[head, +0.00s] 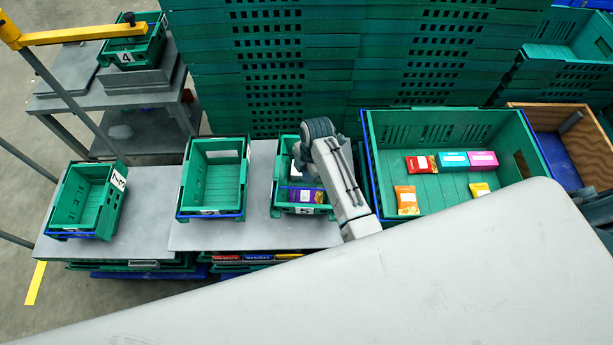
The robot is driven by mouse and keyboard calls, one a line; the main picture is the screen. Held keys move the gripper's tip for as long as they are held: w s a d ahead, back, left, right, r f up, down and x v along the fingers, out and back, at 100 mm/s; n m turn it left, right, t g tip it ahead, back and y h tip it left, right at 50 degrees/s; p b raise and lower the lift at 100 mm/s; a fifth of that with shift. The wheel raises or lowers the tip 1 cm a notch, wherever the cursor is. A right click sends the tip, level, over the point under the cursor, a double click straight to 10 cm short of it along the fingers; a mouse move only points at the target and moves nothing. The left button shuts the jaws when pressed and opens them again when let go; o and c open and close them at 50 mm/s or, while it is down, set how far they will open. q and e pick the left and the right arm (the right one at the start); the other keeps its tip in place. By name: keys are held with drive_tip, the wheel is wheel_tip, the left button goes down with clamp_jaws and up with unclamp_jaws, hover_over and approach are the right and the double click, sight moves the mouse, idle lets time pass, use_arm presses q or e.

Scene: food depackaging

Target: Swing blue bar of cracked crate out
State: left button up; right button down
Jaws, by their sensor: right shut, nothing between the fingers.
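Green crates with blue bars stand in front of me; I cannot make out a crack in any of them. A small crate (185,187) in the middle has a blue bar (211,217) along its near edge. The crate marked 5 (277,183) stands to its right, with a purple package (304,196) inside. A big green crate (460,205) at the right has a blue bar (371,178) along its left side. My right gripper (297,163) is shut and empty, over the crate marked 5, mostly hidden by my own arm. My left gripper is out of view.
A small crate (84,205) stands at the left on the grey table (150,225). Crate 4 (133,45) sits on a cart behind. Tall green crate stacks (270,70) block the back. Several packages, among them a pink box (483,160), lie in the big crate.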

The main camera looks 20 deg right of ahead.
idle(0.4)
drive_tip(key=shift+f+b, duration=0.6)
drive_tip(key=shift+f, duration=0.7)
drive_tip(key=shift+s+a+p, duration=0.15)
drive_tip(key=shift+s+p, duration=0.2)
drive_tip(key=shift+p, duration=0.05)
